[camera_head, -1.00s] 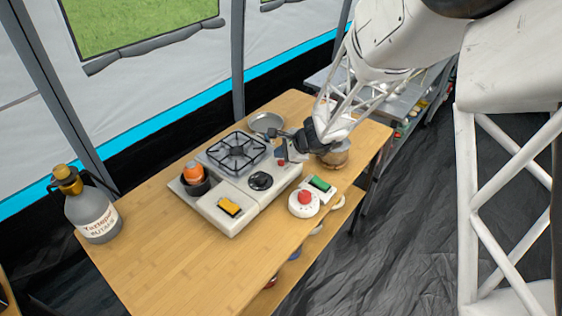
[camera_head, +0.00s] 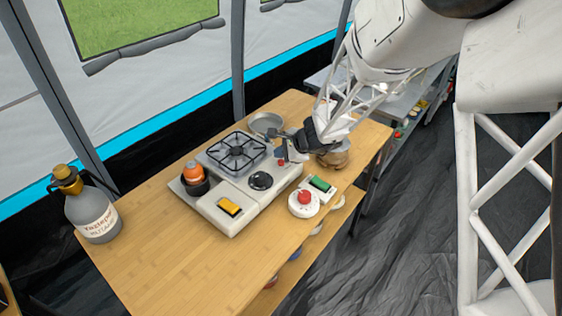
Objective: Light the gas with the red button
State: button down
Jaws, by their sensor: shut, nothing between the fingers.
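The gas stove (camera_head: 240,205) stands on the wooden table, with a black burner grate (camera_head: 237,150), a black knob (camera_head: 260,181) and a yellow switch (camera_head: 230,207). A small red button (camera_head: 281,162) shows at the stove's right edge, partly covered by my gripper. My gripper (camera_head: 284,156) is shut and empty, with its tips right at the button. I cannot tell whether they touch it. No flame shows at the burner.
An orange gas canister (camera_head: 193,171) sits in the stove's left end. A white round device with a red knob (camera_head: 304,197) and a green-topped block (camera_head: 320,184) stand to the right. A pot (camera_head: 335,158) is behind my gripper, a pan (camera_head: 266,122) at the back, a grey jug (camera_head: 92,212) left.

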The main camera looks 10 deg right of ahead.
aim_at(281, 163)
jog(key=shift+f, duration=0.95)
dwell(1.6)
jog(key=shift+r, duration=0.95)
jog(key=shift+r, duration=0.1)
jog(key=shift+r, duration=2.4)
